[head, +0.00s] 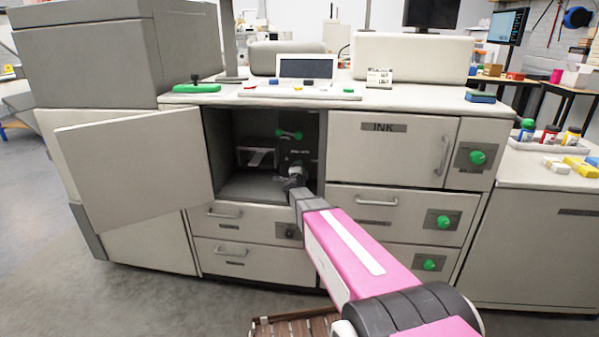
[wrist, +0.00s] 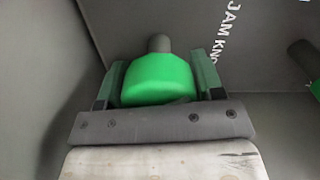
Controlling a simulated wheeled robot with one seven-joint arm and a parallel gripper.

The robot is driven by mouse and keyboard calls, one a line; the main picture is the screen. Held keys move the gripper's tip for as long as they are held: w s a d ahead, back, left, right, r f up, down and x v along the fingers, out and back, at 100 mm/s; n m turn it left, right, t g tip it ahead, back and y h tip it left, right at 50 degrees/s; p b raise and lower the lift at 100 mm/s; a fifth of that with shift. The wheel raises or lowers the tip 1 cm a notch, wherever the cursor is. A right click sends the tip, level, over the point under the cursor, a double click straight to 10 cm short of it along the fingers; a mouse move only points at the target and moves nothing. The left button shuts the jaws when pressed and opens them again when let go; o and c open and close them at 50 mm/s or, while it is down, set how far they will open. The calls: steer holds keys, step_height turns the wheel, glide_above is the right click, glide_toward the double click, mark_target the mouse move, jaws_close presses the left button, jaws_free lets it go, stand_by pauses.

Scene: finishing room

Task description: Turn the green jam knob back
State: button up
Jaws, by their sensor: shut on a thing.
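The green jam knob (wrist: 157,80) sits on a grey shaft in front of a grey panel. White lettering reading "JAM KNO" shows beside it in the wrist view. My gripper (wrist: 159,74) is shut on the knob, with one finger on each side of it. In the head view my gripper (head: 294,174) reaches into the open compartment (head: 240,190) of the large grey machine. The knob itself is hidden there behind my gripper.
The compartment door (head: 135,165) stands open at the left. A green lever (head: 289,134) is inside the compartment, above my gripper. The INK door (head: 388,148) is shut at the right, and drawers (head: 250,258) are shut below. Other green knobs (head: 443,221) are on the machine's right front.

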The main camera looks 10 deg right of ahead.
steer(key=shift+n, duration=1.9)
steer(key=o, duration=0.9)
steer(key=shift+s+a, duration=0.1)
steer(key=v, duration=1)
steer(key=shift+s, duration=0.35)
steer(key=shift+a, duration=0.1)
